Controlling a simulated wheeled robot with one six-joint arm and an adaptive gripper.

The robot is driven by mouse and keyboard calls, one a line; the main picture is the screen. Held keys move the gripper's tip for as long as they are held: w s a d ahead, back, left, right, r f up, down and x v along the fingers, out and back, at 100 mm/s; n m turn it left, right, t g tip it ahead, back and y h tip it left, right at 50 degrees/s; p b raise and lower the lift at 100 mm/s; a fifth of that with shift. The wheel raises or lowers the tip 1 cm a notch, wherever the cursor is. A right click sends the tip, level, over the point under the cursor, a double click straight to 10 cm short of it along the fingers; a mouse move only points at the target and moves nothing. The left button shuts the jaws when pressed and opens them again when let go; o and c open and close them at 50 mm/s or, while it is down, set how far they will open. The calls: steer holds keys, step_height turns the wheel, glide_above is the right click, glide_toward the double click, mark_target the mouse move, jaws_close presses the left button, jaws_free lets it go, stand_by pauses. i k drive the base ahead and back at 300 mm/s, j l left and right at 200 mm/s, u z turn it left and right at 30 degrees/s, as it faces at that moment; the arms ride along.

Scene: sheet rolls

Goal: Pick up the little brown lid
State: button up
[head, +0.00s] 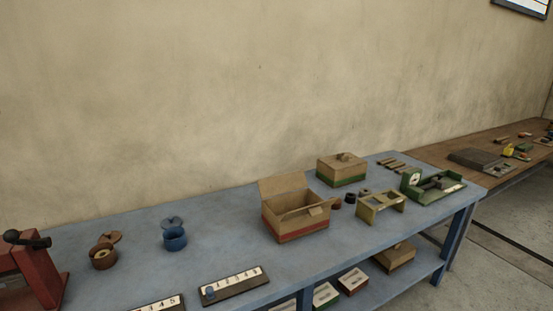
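A little brown lid (111,237) is at the left part of the blue table (225,225). It is by the back right rim of a small round brown pot (103,262). I cannot tell whether it leans on the rim or is hinged to it. The pot is open at the top, with something pale inside. A blue pot (175,241) to its right has a similar blue lid (172,222) at its back. My gripper is not in view.
A red device (40,277) with a black handle stands left of the brown pot. Numbered strips (234,286) lie along the front edge. An open cardboard box (296,225) and a closed one (341,169) stand to the right. The tabletop between the pots and the open box is clear.

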mark_target(113, 237)
steer(key=u, duration=1.3)
